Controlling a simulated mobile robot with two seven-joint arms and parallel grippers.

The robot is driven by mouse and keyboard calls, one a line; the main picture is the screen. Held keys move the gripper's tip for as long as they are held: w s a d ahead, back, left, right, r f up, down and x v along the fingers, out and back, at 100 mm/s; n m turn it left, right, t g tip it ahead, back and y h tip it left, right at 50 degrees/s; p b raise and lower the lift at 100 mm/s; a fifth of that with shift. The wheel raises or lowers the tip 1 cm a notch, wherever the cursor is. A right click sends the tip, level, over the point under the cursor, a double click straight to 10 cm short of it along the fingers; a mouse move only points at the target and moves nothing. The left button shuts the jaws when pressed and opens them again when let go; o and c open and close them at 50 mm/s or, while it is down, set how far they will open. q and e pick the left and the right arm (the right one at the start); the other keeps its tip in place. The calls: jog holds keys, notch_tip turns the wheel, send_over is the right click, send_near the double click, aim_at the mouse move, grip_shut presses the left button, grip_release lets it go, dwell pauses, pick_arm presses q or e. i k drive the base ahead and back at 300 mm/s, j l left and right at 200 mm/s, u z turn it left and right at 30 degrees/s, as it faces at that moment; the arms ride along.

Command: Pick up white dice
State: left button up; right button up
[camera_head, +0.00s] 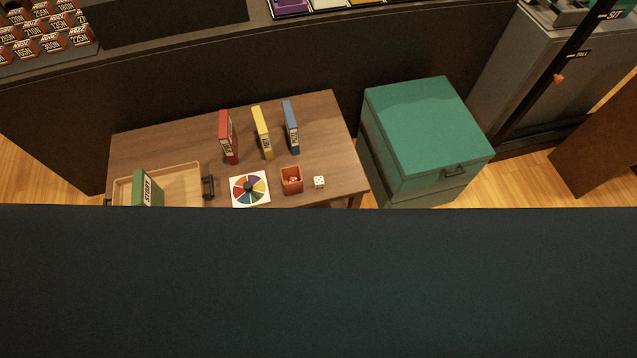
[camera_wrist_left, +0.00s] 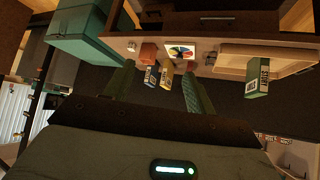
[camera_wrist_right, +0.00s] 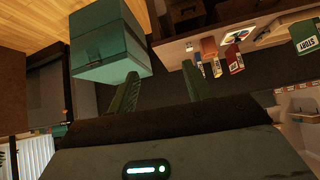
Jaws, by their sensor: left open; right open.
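The white dice (camera_head: 319,182) lies on the brown wooden table (camera_head: 180,145), just right of a small red-orange cup (camera_head: 292,181) that has red pieces in it. It shows as a tiny pale cube in the left wrist view (camera_wrist_left: 131,46) and in the right wrist view (camera_wrist_right: 189,47). My left gripper (camera_wrist_left: 157,78) is open and empty, with its fingers spread. My right gripper (camera_wrist_right: 160,82) is also open and empty. Both are well apart from the dice. Neither gripper shows in the head view.
Red (camera_head: 229,137), yellow (camera_head: 262,132) and blue (camera_head: 291,127) boxes stand on the table. A colour-wheel board (camera_head: 250,189) and a wooden tray (camera_head: 185,172) holding a green box (camera_head: 147,188) lie left of the cup. A green cabinet (camera_head: 430,125) stands right of the table.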

aim_at(318, 181)
jog(key=l+u, duration=0.25)
jog(key=u, duration=0.15)
jog(key=l+u, duration=0.7)
jog(key=l, duration=0.45)
jog(key=k+l, duration=0.1)
jog(key=l, duration=0.8)
jog(key=k+l, duration=0.15)
jog(key=l, duration=0.3)
jog(key=i+u, duration=0.05)
